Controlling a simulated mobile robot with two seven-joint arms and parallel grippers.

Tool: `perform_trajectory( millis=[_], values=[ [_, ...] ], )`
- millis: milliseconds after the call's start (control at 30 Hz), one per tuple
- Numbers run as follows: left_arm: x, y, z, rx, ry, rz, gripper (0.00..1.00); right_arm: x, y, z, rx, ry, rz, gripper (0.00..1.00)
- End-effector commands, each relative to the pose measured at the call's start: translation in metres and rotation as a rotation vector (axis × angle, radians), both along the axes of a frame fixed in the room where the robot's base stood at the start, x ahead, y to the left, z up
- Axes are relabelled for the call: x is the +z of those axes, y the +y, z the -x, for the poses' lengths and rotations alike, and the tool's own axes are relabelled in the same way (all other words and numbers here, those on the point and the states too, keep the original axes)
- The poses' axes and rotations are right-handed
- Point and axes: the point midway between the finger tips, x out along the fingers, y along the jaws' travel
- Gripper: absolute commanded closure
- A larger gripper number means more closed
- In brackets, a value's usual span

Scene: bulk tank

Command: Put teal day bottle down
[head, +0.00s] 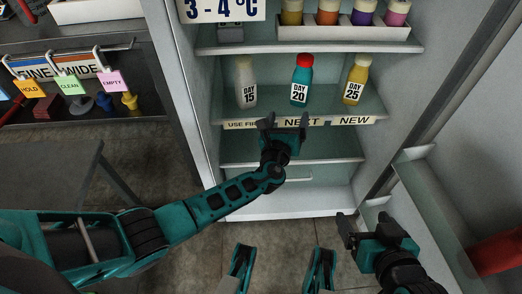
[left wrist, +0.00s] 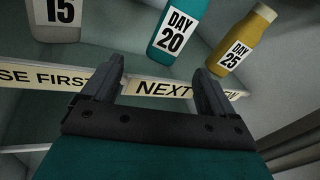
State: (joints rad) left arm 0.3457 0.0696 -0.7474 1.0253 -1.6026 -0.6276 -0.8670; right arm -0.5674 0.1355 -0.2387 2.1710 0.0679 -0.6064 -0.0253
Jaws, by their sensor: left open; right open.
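The teal day bottle (head: 301,82) has a red cap and a "DAY 20" label. It stands upright on the fridge shelf (head: 268,111), behind the "NEXT" label, between a white "DAY 15" bottle (head: 246,84) and a yellow "DAY 25" bottle (head: 355,80). My left gripper (head: 284,122) is open and empty in front of the shelf edge, below and apart from the teal bottle. In the left wrist view the teal bottle (left wrist: 178,30) shows beyond the open fingers (left wrist: 160,88), its top cut off. My right gripper (head: 358,226) is open and empty, low at the right.
The shelf edge carries "USE FIRST", "NEXT" and "NEW" labels (head: 354,121). Above is a white rack (head: 345,33) of several coloured bottles. Lower shelves (head: 325,148) look empty. The open fridge door (head: 440,215) stands at the right. Hanging tags (head: 70,85) are at the left.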

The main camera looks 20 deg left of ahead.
Motion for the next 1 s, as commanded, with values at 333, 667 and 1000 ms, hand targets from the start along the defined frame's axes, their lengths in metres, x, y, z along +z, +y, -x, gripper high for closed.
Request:
perform_trajectory(
  millis=[333,667,1000],
  values=[
    [-0.048,0.032,0.123,0.412,0.350,1.298,0.13,0.000,0.000,0.000,0.000,0.001,0.000,0.13],
    [-0.008,0.051,0.223,0.791,0.497,2.374,0.13,0.000,0.000,0.000,0.000,0.001,0.000,0.13],
    [0.021,0.053,0.247,0.884,0.537,2.683,0.13,0.000,0.000,0.000,-0.001,0.001,0.001,0.13]
  ],
)
